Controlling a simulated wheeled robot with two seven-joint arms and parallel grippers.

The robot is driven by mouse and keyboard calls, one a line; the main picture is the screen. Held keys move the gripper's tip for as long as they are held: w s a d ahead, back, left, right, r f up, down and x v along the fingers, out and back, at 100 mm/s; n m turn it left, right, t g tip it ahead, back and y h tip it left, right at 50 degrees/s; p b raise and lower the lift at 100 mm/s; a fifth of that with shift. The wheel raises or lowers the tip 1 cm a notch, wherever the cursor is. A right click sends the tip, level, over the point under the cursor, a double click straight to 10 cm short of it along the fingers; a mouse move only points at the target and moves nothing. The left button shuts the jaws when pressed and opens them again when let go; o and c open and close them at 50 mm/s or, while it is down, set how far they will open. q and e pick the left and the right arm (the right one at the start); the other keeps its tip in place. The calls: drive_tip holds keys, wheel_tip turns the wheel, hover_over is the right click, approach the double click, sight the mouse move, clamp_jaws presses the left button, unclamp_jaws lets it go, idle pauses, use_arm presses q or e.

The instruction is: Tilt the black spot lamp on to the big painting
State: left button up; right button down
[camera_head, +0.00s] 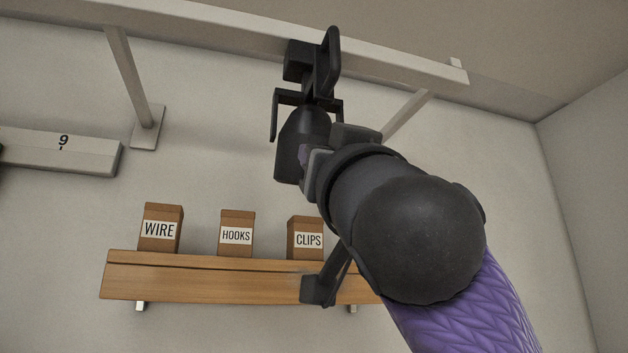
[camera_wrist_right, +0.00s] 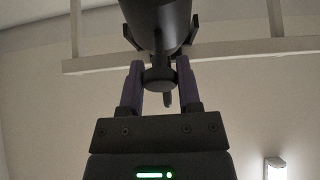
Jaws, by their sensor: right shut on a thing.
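The black spot lamp (camera_head: 298,140) hangs in its yoke from a clamp on the pale overhead rail in the head view. In the right wrist view its dark body (camera_wrist_right: 160,22) fills the top middle, with a round knob-like end toward me. My right gripper (camera_wrist_right: 159,82) is shut on that end, one purple-grey finger on each side. In the head view my right gripper (camera_head: 312,158) is at the lamp's lower right, partly hidden by my own wrist. The big painting is in neither view. My left gripper is not in view.
The pale rail (camera_head: 200,24) runs across the top on wall brackets. Below is a wooden shelf (camera_head: 200,277) with boxes marked WIRE (camera_head: 160,230), HOOKS (camera_head: 236,234) and CLIPS (camera_head: 304,240). A pale block marked 9 (camera_head: 60,152) is at left. A lit fitting (camera_wrist_right: 275,169) shows low right.

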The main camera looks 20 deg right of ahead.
drive_tip(key=shift+s+r, duration=0.15)
drive_tip(key=shift+c, duration=1.6)
unclamp_jaws()
drive_tip(key=b+v, duration=0.7)
drive_tip(key=v, duration=0.3)
